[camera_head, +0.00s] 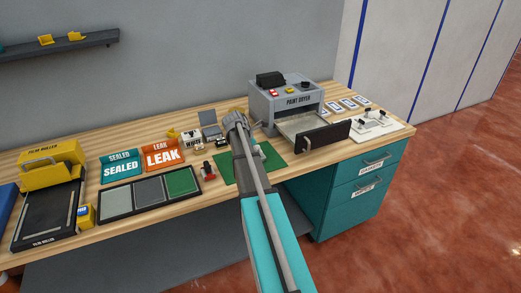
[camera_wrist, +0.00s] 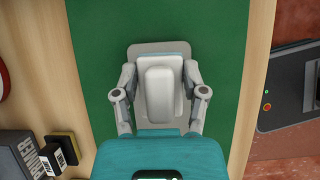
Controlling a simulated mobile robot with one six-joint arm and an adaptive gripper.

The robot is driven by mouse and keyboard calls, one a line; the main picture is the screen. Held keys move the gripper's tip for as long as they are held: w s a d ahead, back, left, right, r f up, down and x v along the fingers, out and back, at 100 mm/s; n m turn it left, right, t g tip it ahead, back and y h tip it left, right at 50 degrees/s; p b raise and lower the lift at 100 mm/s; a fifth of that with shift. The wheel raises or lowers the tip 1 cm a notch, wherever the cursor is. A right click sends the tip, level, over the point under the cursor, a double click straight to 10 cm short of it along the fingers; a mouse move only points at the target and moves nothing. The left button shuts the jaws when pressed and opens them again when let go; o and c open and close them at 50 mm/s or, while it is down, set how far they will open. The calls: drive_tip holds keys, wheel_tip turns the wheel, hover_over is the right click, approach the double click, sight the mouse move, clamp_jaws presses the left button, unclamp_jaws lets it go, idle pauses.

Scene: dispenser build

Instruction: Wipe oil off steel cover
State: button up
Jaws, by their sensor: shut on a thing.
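In the wrist view, my gripper (camera_wrist: 160,76) is shut on a pale rounded block (camera_wrist: 160,95), with one finger at each side. A flat grey plate with rounded corners (camera_wrist: 150,48), which looks like the steel cover, shows behind the block over the green mat (camera_wrist: 95,50). I cannot tell whether the block touches the plate or is part of it. No oil can be made out. In the head view, my arm reaches over the green mat (camera_head: 275,162) and hides most of what is at the gripper.
The grey paint dryer (camera_head: 285,101) stands behind the mat, with its dark-fronted tray (camera_head: 325,136) pulled out. Left of the mat are a three-panel tray (camera_head: 150,190) and the sealed (camera_head: 121,167) and leak (camera_head: 164,154) bins. A yellow-topped roller machine (camera_head: 50,165) stands farther left.

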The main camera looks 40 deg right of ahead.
drive_tip(key=shift+w+a+f, duration=0.1)
drive_tip(key=shift+a, duration=0.35)
drive_tip(key=shift+a, duration=0.1)
drive_tip(key=shift+w+a, duration=0.25)
drive_tip(key=shift+a, duration=0.75)
drive_tip(key=shift+w+a, duration=0.25)
drive_tip(key=shift+a, duration=0.7)
drive_tip(key=shift+r+p, duration=3.1)
drive_tip(key=shift+r, duration=0.05)
drive_tip(key=shift+r+p, duration=1.5)
drive_tip(key=shift+p, duration=0.05)
